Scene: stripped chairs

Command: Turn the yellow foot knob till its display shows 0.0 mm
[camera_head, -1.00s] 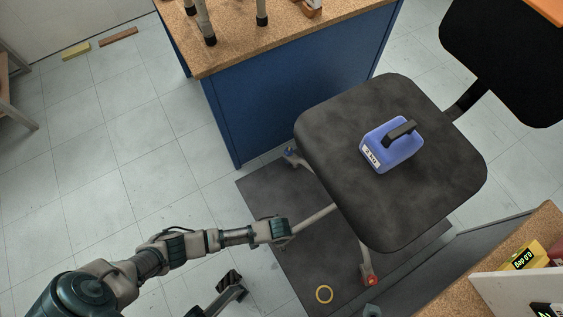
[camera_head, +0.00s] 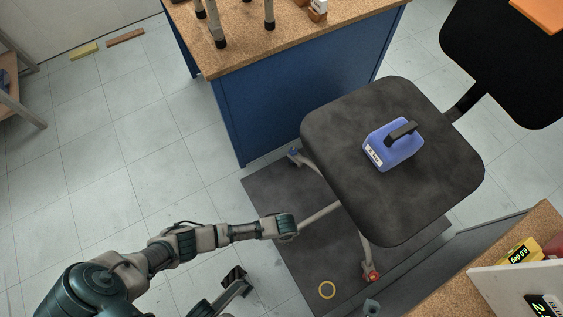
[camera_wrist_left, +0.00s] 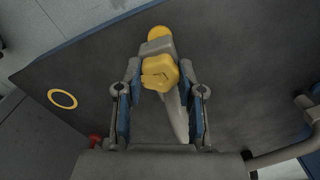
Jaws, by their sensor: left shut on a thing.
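The yellow foot knob (camera_wrist_left: 160,73) sits at the end of a grey chair leg in the left wrist view. My left gripper (camera_wrist_left: 160,82) has one finger on either side of it and is shut on it. In the head view my left gripper (camera_head: 291,226) is at the chair's left leg and hides the knob. The chair has a dark seat (camera_head: 350,150). A display with green digits (camera_head: 543,306) is cut off at the lower right; I cannot read its full value.
A red foot (camera_head: 373,276) and a blue foot (camera_head: 294,155) stand on the dark mat (camera_head: 300,275), near a yellow ring (camera_head: 327,290). A yellow instrument (camera_head: 522,250) reads 0.0 deg. A blue-sided bench (camera_head: 290,100) stands behind.

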